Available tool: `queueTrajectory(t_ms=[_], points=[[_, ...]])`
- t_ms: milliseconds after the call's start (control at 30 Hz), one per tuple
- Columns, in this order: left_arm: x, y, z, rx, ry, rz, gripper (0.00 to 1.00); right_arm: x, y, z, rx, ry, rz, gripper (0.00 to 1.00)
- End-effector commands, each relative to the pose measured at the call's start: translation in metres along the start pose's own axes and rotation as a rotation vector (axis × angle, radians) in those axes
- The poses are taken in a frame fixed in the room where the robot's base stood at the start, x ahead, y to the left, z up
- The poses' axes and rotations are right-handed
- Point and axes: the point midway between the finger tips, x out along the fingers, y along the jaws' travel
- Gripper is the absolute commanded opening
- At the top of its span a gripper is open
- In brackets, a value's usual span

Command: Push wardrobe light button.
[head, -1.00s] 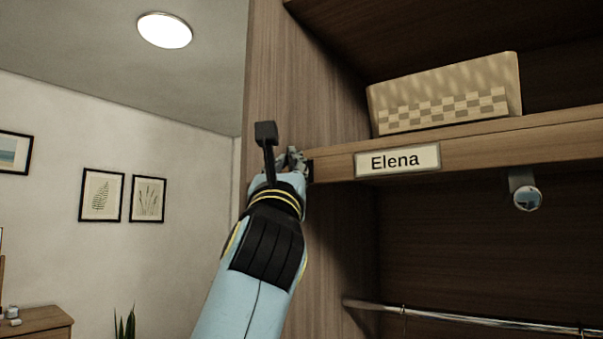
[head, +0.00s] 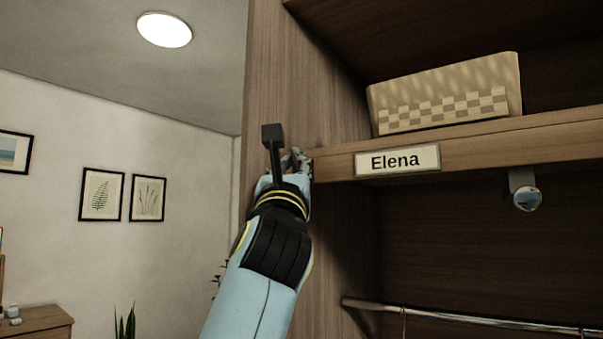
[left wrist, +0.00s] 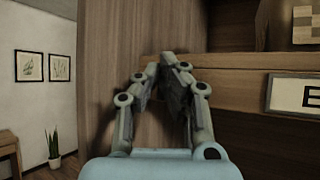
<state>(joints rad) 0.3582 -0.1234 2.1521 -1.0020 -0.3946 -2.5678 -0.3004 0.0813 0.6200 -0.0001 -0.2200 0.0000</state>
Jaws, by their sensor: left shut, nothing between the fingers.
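The wardrobe (head: 345,85) has a wooden shelf edge (head: 480,145) with a name label "Elena" (head: 398,160). My left gripper (head: 299,158) is shut and empty, raised at the left end of this shelf edge, in front of the wardrobe's side panel. In the left wrist view, its fingertips (left wrist: 166,70) meet in front of the left end of the shelf edge (left wrist: 225,90). I cannot tell whether they touch it. No light button can be made out; the gripper covers the end of the shelf edge. My right gripper is not in view.
A woven basket (head: 445,95) stands on the shelf. A round-ended fitting (head: 526,198) hangs below it, and a metal clothes rail (head: 450,318) runs lower down. Left of the wardrobe are framed pictures (head: 101,194) and open room.

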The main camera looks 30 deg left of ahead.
Motion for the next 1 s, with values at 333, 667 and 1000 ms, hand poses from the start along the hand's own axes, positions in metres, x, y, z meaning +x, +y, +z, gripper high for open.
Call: queueTrajectory(t_ms=[333, 667, 1000], points=[[0.003, -0.0022, -0.0022, 0.0, 0.0, 0.0, 0.0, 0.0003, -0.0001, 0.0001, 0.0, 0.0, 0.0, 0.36], [0.0056, -0.004, -0.0038, 0.0, -0.001, 0.0, 0.0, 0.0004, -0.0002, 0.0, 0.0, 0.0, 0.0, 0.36], [-0.0003, 0.0007, 0.0013, 0.001, 0.001, 0.0, 0.0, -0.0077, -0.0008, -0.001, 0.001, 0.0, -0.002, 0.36]])
